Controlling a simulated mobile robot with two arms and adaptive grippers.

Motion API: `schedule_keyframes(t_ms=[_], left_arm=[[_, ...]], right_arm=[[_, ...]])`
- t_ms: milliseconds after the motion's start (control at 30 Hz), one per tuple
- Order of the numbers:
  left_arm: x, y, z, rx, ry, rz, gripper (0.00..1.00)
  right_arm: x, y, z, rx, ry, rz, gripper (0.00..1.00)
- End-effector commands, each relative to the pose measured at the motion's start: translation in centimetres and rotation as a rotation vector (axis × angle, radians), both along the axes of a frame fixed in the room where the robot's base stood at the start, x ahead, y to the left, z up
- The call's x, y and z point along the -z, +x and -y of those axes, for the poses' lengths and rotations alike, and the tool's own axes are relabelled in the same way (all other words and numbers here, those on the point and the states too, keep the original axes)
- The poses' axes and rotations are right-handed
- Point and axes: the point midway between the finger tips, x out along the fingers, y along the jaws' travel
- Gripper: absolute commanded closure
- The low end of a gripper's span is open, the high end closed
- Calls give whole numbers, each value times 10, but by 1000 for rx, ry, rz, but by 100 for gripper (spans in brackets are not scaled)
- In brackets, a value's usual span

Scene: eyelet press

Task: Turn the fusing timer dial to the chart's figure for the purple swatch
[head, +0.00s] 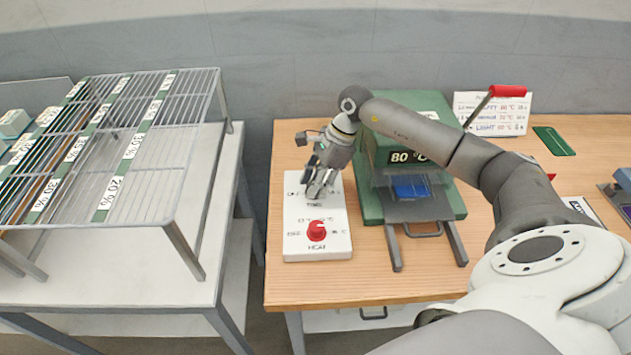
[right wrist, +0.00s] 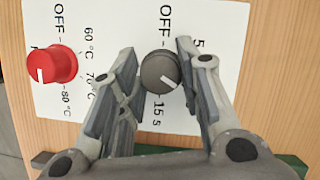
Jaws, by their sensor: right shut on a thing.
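The timer dial (right wrist: 160,71) is a dark grey knob with a white pointer line, on the white control panel (head: 292,248). Its line points to the lower right in the right wrist view, near the "15" marking. My right gripper (head: 320,188) is shut on this dial from above, one finger on each side. In the head view the gripper hides the dial. The chart (head: 490,112) is a white card at the back with several rows of small print; its swatch colours cannot be made out. My left gripper is not in view.
A red heat dial (head: 317,231) sits on the same panel, beside the gripper fingers (right wrist: 52,64). The green press (head: 455,192) reads 80 °C and has a blue piece (head: 410,188) on its plate. A red-handled lever (head: 508,91) rises behind. A wire rack (head: 175,205) stands left.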

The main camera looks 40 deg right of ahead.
Motion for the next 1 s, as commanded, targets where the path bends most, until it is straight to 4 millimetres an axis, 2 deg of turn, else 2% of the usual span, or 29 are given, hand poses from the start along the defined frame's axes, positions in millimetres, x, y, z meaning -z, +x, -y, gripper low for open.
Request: schedule_keyframes(t_ms=[367,1000], left_arm=[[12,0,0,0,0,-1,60],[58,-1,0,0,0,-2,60]], right_arm=[[2,-1,1,144,-3,1,91],[3,-2,-2,721,-1,4,91]])
